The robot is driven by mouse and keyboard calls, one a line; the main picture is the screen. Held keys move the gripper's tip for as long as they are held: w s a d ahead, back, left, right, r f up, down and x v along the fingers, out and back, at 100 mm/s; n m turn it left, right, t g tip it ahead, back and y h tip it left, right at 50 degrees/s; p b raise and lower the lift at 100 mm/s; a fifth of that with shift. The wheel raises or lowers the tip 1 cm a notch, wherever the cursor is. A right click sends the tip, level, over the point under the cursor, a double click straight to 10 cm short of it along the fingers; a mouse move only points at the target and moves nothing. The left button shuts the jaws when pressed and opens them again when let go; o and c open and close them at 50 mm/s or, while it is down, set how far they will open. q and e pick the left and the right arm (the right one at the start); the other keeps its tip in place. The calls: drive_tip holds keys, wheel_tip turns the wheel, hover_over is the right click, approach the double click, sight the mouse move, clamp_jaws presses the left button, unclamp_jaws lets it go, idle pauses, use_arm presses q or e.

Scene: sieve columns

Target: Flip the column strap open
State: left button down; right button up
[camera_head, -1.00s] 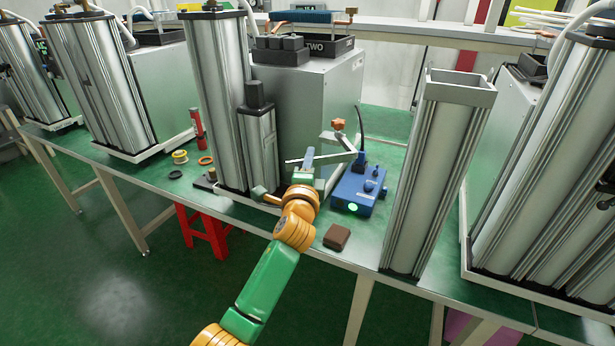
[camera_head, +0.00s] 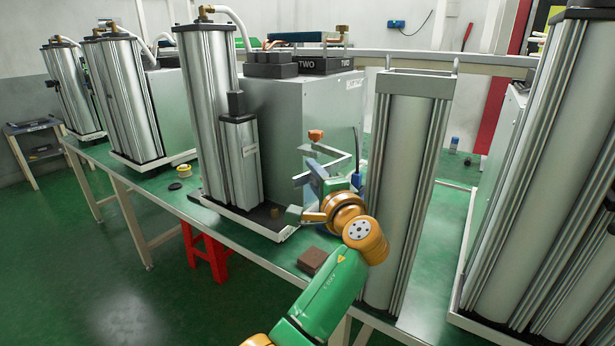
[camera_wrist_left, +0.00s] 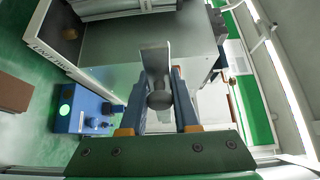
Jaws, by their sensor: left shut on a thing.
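The strap (camera_head: 340,163) is a bent grey metal band with an orange knob (camera_head: 316,135) above it. It stands out in front of the grey cabinet. My left gripper (camera_head: 312,180), with blue fingers, is at the strap. In the left wrist view the fingers (camera_wrist_left: 160,105) are shut on a grey metal piece with a rounded end (camera_wrist_left: 158,98), the strap's end. The tall column (camera_head: 408,180) with the open top frame stands to the right of my gripper. Another column (camera_head: 213,120) stands to the left. How the strap joins a column is hidden. My right gripper is out of view.
The blue device (camera_wrist_left: 82,110) with a green light sits beside my gripper, mostly hidden in the head view. A brown block (camera_head: 312,260) lies at the green table's front edge. The grey cabinet (camera_head: 300,120) stands behind. More columns (camera_head: 530,180) stand to the right.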

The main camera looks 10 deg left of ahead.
use_arm(q)
drive_tip(key=shift+r, duration=0.1)
idle(0.3)
drive_tip(key=c, duration=1)
unclamp_jaws()
drive_tip(key=o, duration=0.3)
drive_tip(key=shift+a, duration=0.15)
drive_tip(key=shift+w+a, duration=0.1)
drive_tip(key=shift+s+d, duration=0.2)
drive_tip(key=shift+d, duration=0.05)
drive_tip(key=b+v, duration=0.1)
drive_tip(key=v, duration=0.5)
drive_tip(key=shift+s+d, duration=0.1)
drive_tip(key=shift+s, duration=0.15)
